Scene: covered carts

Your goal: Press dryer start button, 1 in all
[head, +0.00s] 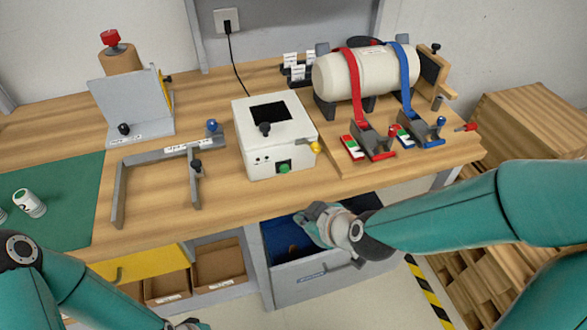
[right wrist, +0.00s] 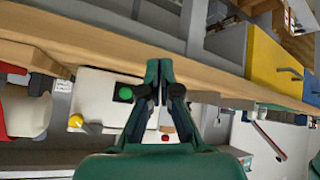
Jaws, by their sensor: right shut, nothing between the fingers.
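The dryer, a white box (head: 262,138) with a dark top window, stands on the wooden workbench. Its green start button (head: 284,168) is low on the front face, in a dark square. In the right wrist view the green button (right wrist: 125,94) shows left of the fingers on the white box (right wrist: 100,95). My right gripper (head: 308,216) is shut and empty, in front of and below the bench edge, apart from the button. In the right wrist view its fingers (right wrist: 160,68) meet at the tips. My left gripper (head: 187,324) barely shows at the bottom edge; its fingers are hidden.
A yellow knob (head: 315,147) sits on the box's right side. A grey clamp frame (head: 160,155) stands left of it. A strapped white cylinder (head: 345,72) with ratchets is at right. An open grey drawer (head: 310,278) lies below the bench by my right gripper.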

